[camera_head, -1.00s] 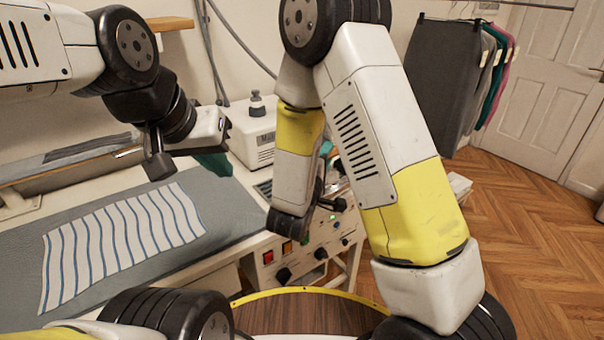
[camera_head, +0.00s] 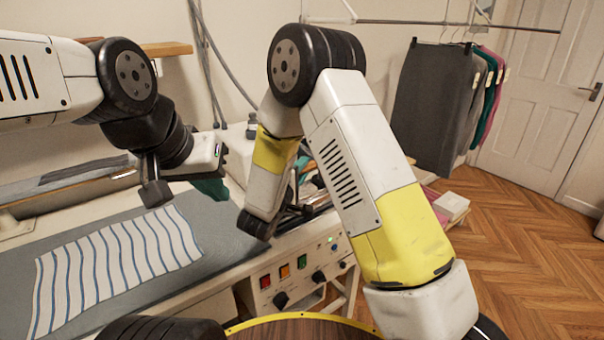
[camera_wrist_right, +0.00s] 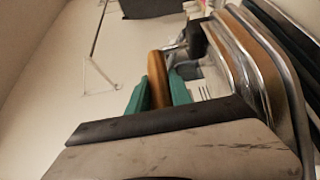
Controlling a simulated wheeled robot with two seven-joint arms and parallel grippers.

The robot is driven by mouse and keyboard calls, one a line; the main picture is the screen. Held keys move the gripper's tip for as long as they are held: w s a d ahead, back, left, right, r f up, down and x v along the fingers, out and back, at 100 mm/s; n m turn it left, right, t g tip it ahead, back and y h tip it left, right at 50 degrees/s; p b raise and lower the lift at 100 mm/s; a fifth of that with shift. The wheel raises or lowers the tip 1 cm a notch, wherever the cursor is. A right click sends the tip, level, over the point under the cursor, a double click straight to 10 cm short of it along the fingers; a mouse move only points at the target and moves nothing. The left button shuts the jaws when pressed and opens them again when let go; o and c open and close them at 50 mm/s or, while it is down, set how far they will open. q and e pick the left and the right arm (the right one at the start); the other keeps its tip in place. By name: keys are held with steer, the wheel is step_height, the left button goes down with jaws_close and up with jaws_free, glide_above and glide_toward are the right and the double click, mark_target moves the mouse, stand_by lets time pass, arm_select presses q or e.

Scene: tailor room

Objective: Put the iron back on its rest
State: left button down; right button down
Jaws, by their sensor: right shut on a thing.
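The iron's brown wooden handle (camera_wrist_right: 157,80) shows in the right wrist view between the two teal fingers of my right gripper (camera_wrist_right: 157,92), which are shut on it. A dark knob-like part and curved shiny metal edges lie just right of the fingers; I cannot tell which belong to the iron. In the head view my right arm hides most of the iron and gripper, over the right end of the ironing table. My left gripper (camera_head: 212,188) hangs above the table's back part, apart from the cloth; its jaw opening is unclear. I cannot make out the rest.
A striped cloth (camera_head: 115,262) lies flat on the grey ironing table (camera_head: 215,235). A control panel (camera_head: 305,275) with coloured buttons is on the table's front. A pale machine (camera_head: 236,140) stands behind. Garments (camera_head: 440,105) hang at the back right. The wooden floor at right is mostly open.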

steer(key=shift+w, duration=2.6)
steer(key=shift+w+f, duration=0.15)
steer(key=shift+f, duration=1.65)
steer(key=shift+f, duration=0.15)
steer(key=c, duration=1.2)
jaws_free()
steer(key=shift+f, duration=0.2)
steer(key=shift+o, duration=0.2)
